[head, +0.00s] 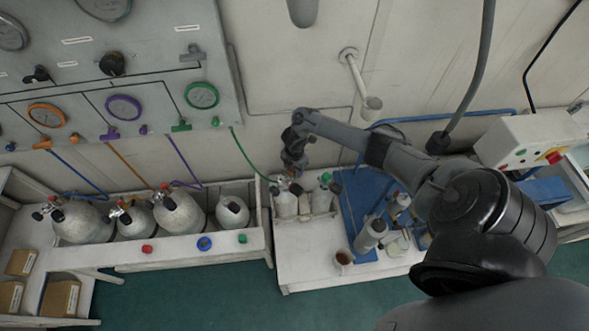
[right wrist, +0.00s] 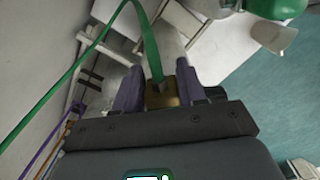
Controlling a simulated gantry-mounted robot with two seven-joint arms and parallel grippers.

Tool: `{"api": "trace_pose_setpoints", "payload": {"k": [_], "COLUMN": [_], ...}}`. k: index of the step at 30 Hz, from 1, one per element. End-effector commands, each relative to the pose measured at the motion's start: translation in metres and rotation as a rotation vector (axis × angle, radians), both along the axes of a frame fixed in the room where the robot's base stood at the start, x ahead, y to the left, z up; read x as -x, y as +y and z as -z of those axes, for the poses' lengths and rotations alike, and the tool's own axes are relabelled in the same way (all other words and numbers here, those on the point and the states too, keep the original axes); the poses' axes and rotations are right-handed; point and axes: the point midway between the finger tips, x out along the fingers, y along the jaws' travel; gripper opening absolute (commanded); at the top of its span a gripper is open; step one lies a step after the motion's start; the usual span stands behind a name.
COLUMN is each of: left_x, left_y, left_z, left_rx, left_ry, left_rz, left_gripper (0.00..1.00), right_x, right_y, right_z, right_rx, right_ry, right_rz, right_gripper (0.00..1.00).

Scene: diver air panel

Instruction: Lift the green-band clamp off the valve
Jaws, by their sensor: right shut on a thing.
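My right gripper (head: 292,172) is at the bottle stand in the middle of the head view, above the left white bottle (head: 286,206). In the right wrist view, its two fingers (right wrist: 160,92) are shut on a brass-coloured block, which I take to be the green-band clamp (right wrist: 162,97). A green hose (right wrist: 150,42) runs up from it; the hose also shows in the head view (head: 245,155). The valve is mostly hidden by the gripper, so I cannot tell whether the clamp still touches it. My left gripper is not in view.
A second bottle with a green top (head: 322,198) stands close to the right. Several cylinders (head: 180,215) lie in the rack at left, below the gauge panel (head: 150,45).

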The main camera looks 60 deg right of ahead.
Motion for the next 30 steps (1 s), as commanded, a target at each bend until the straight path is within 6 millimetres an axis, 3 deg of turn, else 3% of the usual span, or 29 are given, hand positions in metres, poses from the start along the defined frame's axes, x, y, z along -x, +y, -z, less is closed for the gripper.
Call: {"api": "trace_pose_setpoints", "payload": {"k": [30], "left_x": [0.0], "left_y": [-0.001], "left_z": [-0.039], "left_rx": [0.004], "left_ry": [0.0], "left_rz": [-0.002], "left_gripper": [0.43], "right_x": [-0.001], "right_y": [0.0], "right_z": [-0.04], "right_rx": [0.0], "right_ry": [-0.002], "right_rz": [0.0], "right_gripper": [0.0]}}
